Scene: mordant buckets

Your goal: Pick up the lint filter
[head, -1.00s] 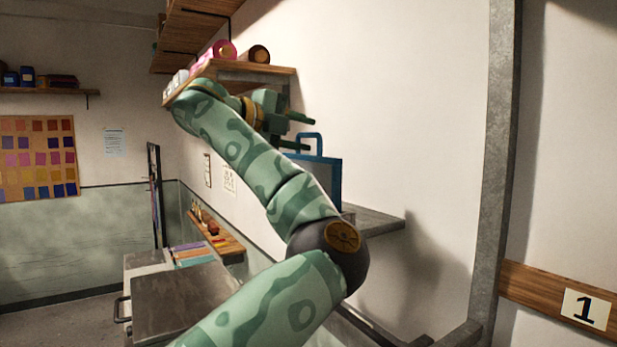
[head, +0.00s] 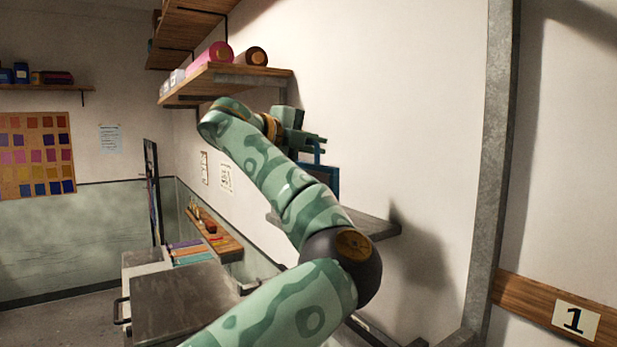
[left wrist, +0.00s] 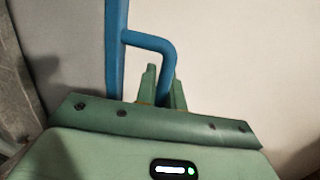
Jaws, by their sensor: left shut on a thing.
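The lint filter (head: 336,182) is a blue frame with a loop handle on top. In the head view it stands at the grey wall shelf (head: 372,226), largely hidden by my left arm; I cannot tell whether it touches the shelf. In the left wrist view the blue frame bar and handle of the lint filter (left wrist: 117,50) rise past the fingers. My left gripper (head: 316,146) is at the handle. Its green fingers (left wrist: 165,86) are shut on the handle, one on each side. My right gripper is in neither view.
A wooden shelf (head: 262,72) with pink and brown rolls hangs just above my left arm. A grey metal post (head: 490,150) stands to the right. A grey-topped cabinet (head: 180,300) stands below left. Bare wall lies right of the filter.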

